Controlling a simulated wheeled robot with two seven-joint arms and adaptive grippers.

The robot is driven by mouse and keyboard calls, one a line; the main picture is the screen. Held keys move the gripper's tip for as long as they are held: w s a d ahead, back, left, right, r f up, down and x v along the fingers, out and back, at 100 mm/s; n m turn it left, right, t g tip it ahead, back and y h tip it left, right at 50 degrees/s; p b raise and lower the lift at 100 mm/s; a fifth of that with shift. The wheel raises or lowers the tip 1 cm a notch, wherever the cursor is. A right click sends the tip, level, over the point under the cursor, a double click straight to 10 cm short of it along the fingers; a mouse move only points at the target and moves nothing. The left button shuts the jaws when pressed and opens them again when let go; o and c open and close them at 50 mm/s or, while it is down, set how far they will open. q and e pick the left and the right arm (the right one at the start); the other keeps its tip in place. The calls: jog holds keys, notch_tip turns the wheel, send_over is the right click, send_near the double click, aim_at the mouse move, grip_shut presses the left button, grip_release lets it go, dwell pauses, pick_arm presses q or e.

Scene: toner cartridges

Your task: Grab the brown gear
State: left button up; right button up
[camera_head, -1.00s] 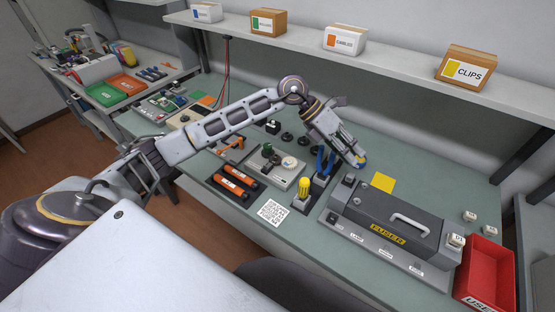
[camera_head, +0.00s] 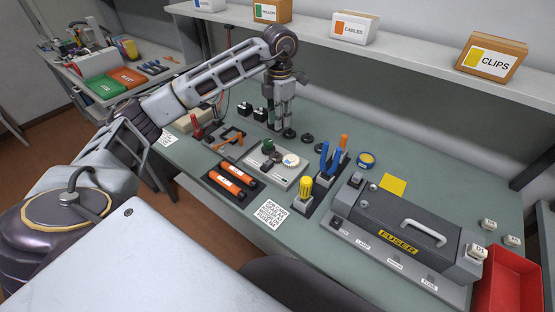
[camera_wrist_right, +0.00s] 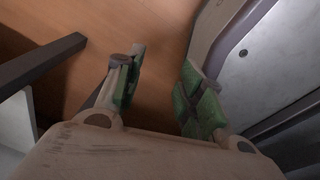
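My left gripper (camera_head: 279,124) points straight down, low over the rear of the green table. Its fingertips are close to a row of small dark gears; whether they are apart or touching something is too small to tell. One dark gear (camera_head: 290,133) lies just right of the fingertips and another dark gear (camera_head: 307,139) lies further right. A third dark gear (camera_head: 305,153) lies nearer me. Their colour looks near black, and I cannot tell which is brown. A cream gear (camera_head: 291,160) sits on a grey plate. My right gripper (camera_wrist_right: 158,92) is open and empty in the right wrist view, above the floor.
Black blocks (camera_head: 260,115) stand left of the left gripper. The grey plate (camera_head: 283,177), a tool holder with a yellow-handled screwdriver (camera_head: 305,187), a tape roll (camera_head: 366,159) and the fuser unit (camera_head: 400,236) stand nearby. The shelf (camera_head: 400,55) with boxes overhangs the back.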

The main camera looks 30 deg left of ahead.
pick_arm(q)
send_over(276, 156)
jog(key=w, duration=0.2)
jog(key=shift+s+f, duration=0.1)
jog(key=shift+f, duration=4.15)
pick_arm(e)
jog(key=shift+s+a+r, duration=0.15)
jog(key=shift+s+a, duration=0.1)
jog(key=shift+s, duration=0.2)
pick_arm(q)
jog(key=shift+f, duration=0.15)
jog(key=shift+s+a+f+p, duration=0.15)
jog(key=shift+f+p, duration=0.1)
jog(key=shift+f, duration=0.7)
jog(key=shift+s+d+f+p, duration=0.1)
jog(key=shift+f+p, duration=0.15)
jog(key=shift+f, duration=1.2)
pick_arm(e)
jog(key=shift+s+a+r, duration=0.3)
jog(key=shift+a, duration=0.05)
jog(key=shift+s, duration=0.1)
